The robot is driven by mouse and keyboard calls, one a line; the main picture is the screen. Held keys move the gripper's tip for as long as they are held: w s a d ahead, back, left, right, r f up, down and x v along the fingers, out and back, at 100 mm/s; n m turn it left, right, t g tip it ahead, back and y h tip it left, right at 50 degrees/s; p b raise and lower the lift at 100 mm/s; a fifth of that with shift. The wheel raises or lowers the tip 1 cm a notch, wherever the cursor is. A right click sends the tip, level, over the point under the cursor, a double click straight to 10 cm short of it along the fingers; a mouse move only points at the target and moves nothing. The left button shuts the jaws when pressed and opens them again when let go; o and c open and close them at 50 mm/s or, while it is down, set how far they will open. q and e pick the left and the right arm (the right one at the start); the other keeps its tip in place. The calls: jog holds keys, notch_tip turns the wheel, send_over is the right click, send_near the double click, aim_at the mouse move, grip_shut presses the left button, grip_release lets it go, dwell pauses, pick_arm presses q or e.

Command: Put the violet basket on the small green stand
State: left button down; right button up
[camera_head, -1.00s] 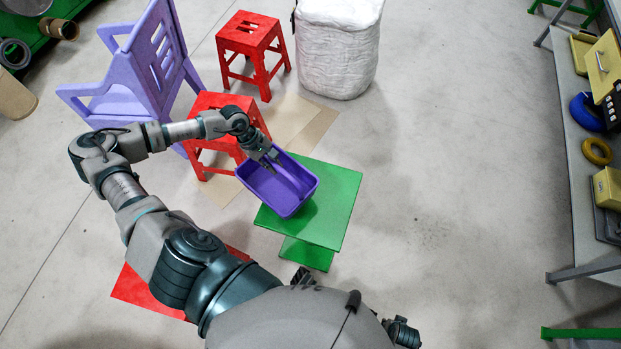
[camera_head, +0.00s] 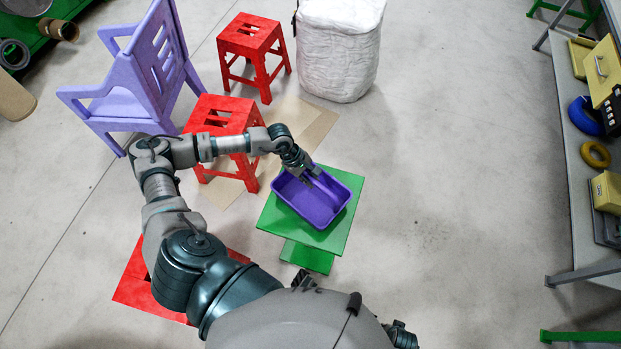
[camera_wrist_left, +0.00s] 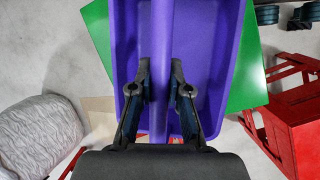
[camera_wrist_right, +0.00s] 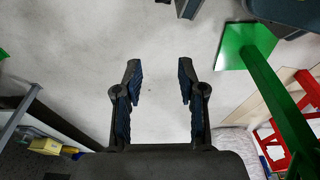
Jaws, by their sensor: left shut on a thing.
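The violet basket (camera_head: 318,203) is an open rectangular tub. In the head view it is over the top of the small green stand (camera_head: 345,222); I cannot tell whether it touches the top. My left gripper (camera_head: 309,180) reaches in from the upper left and is shut on the basket. In the left wrist view the fingers (camera_wrist_left: 160,88) close on a violet strip across the basket (camera_wrist_left: 208,60), with the green top (camera_wrist_left: 243,80) behind. My right gripper (camera_wrist_right: 158,72) is open and empty above bare floor; the green stand (camera_wrist_right: 245,46) shows to its upper right.
A red stool (camera_head: 220,115) stands behind my left arm, with a lilac chair (camera_head: 135,75) beside it. Another red stool (camera_head: 253,40) and a white wrapped bale (camera_head: 339,50) are farther back. A grey workbench (camera_head: 580,190) is at right; the floor between is clear.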

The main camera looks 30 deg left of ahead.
pick_arm(q)
jog(key=shift+a, duration=0.15)
jog(key=c, duration=1.3)
grip_release()
jog(key=shift+s+f, duration=0.1)
jog(key=shift+o, duration=0.8)
jog(key=shift+d+r, duration=0.2)
jog(key=shift+d, duration=0.35)
jog(key=shift+a+r, duration=0.1)
jog(key=shift+r, duration=0.2)
jog(key=v, duration=1.1)
jog(key=shift+a+r, duration=0.15)
pick_arm(e)
jog(key=shift+s+d+f, duration=0.15)
jog(key=shift+d+f, duration=0.05)
jog(key=shift+f, duration=0.25)
pick_arm(q)
jog(key=shift+a, duration=0.25)
pick_arm(e)
jog(key=shift+a, duration=0.15)
